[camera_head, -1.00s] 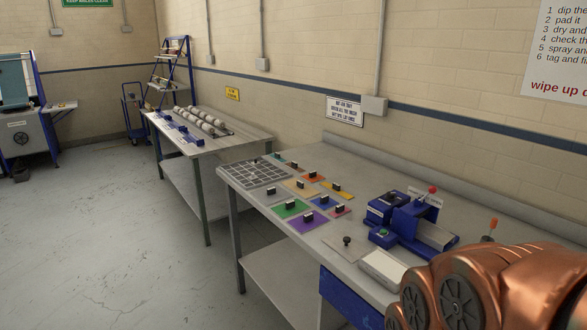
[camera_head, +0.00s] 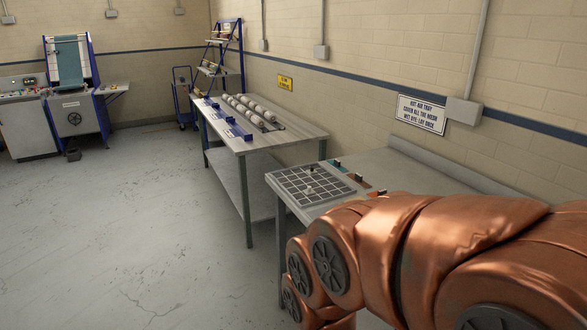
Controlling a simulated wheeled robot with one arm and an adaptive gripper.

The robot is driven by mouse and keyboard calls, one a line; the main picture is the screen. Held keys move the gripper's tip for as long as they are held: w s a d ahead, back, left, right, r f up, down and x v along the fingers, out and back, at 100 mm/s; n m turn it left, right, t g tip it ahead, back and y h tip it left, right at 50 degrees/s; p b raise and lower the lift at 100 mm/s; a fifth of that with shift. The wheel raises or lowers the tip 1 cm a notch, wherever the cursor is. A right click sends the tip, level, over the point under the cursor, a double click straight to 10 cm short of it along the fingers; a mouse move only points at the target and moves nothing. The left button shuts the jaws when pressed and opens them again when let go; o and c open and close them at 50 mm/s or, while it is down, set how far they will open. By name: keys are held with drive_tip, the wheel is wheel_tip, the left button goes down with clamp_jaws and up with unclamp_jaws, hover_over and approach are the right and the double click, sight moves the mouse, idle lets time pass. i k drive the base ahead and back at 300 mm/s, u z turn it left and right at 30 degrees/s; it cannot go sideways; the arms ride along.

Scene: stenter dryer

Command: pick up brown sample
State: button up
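A small brown-looking sample (camera_head: 358,179) with a dark handle lies on the right-hand worktable, beside the grid tray. A teal sample (camera_head: 337,165) lies just behind it, and part of an orange sample (camera_head: 377,193) shows in front of it. My copper arm covers most of the worktable and hides the other samples. My gripper is out of the picture, so its hold cannot be seen.
A second table (camera_head: 292,141) with several white rollers stands behind. A blue rack and trolley (camera_head: 183,92) stand farther back. The floor at left is clear.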

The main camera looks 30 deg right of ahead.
sight(357, 178)
drive_tip(key=z, duration=0.05)
drive_tip(key=i, duration=1.7)
drive_tip(key=z, duration=0.65)
drive_tip(key=i, duration=0.5)
drive_tip(key=z, duration=0.2)
